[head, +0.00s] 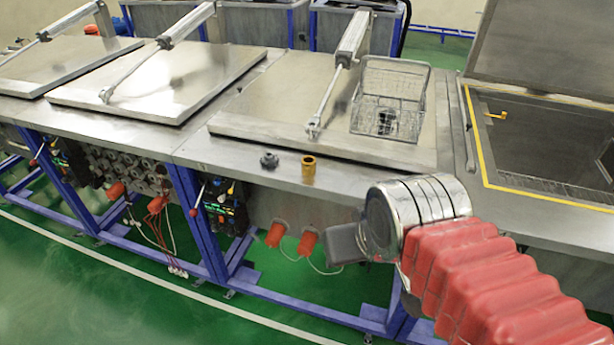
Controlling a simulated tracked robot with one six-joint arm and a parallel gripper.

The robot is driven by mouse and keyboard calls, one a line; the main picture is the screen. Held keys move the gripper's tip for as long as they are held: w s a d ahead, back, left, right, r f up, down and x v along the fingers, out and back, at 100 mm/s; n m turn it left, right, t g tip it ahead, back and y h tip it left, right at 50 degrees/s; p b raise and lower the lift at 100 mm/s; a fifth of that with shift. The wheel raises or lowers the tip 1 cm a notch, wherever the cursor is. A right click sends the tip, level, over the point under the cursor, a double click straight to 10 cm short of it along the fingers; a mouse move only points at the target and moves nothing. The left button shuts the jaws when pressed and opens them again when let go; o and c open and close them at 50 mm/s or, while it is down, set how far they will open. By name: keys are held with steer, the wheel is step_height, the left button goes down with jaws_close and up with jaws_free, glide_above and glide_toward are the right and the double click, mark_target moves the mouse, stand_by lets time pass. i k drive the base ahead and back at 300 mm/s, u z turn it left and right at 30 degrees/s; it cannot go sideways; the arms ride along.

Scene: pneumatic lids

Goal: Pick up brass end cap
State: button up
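The brass end cap (308,169), a small golden-yellow cylinder, stands upright on the steel front ledge of the bench (232,160). It is fully visible, with nothing touching it. My arm comes in from the lower right in a red ribbed sleeve with a silver wrist. My gripper (345,246) shows only as a dark grey block left of the wrist, in front of the bench. In the picture it is below and right of the cap and apart from it. The fingertips cannot be made out, nor whether anything is between them.
A dark grey fitting (269,160) stands just left of the cap. Behind is a closed steel lid (270,100) with a pneumatic cylinder (353,38) and a wire basket (391,97) on it. An open tank (545,140) with a yellow-edged rim lies at right.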

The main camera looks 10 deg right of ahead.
mark_target(308, 162)
steer(key=z, duration=0.05)
steer(key=k, duration=1.15)
steer(key=u, duration=0.25)
steer(key=i, duration=0.35)
steer(key=u, duration=0.7)
steer(key=i, duration=1.4)
steer(key=z, duration=0.4)
steer(key=i, duration=0.45)
steer(key=z, duration=0.4)
